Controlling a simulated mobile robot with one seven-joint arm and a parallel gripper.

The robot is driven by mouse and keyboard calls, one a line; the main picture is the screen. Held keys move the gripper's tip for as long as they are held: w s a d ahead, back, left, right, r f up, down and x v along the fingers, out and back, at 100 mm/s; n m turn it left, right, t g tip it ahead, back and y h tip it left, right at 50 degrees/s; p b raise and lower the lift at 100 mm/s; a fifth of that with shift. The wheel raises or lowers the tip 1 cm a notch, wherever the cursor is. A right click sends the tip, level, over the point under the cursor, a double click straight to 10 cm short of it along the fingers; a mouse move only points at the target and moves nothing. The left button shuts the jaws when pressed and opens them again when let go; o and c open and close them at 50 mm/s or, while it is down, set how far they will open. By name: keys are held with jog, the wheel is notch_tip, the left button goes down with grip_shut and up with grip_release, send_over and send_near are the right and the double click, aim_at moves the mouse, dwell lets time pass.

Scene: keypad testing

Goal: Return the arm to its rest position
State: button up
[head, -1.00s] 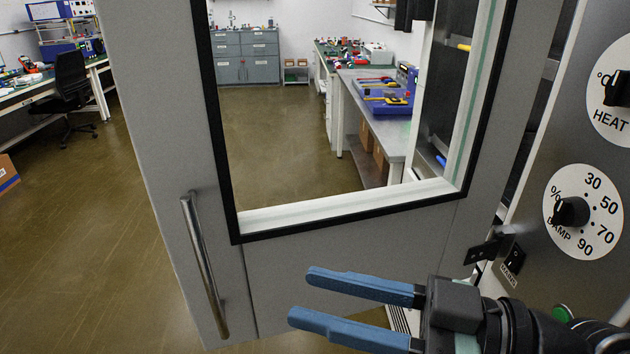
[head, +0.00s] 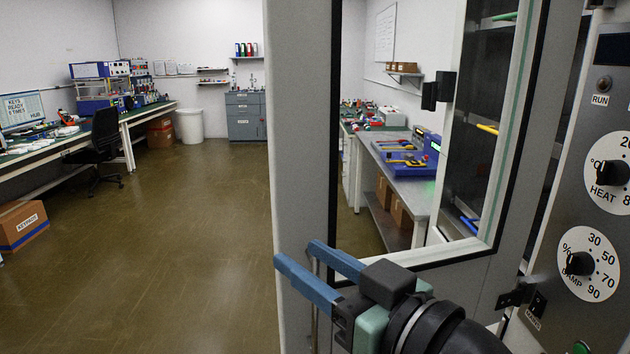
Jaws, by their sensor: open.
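I cannot tell whether the fingers touch the handle or the door.
A control panel (head: 560,225) with HEAT and DAMP dials stands at the right. Workbenches (head: 45,152) with a black chair (head: 103,140) are at the left. A box (head: 22,226) lies on the floor at far left. Open floor (head: 180,240) fills the left middle.

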notch_tip(320, 180, up, 12)
jog(key=w+f+m+t+h+p, duration=0.1)
jog(key=w+m+t+h+p, duration=0.15)
jog(key=t+h+p, duration=0.2)
jog(key=s+r+m+t+h+p, duration=0.2)
jog(key=s+r, duration=0.4)
jog(key=r, duration=0.5)
jog(key=s+r+m+t+h+p, duration=0.3)
jog(key=s+r+t+h, duration=0.2)
jog(key=r, duration=0.7)
jog(key=shift+s+d+t, duration=0.15)
jog(key=shift+s+t, duration=0.45)
jog(key=shift+t, duration=0.65)
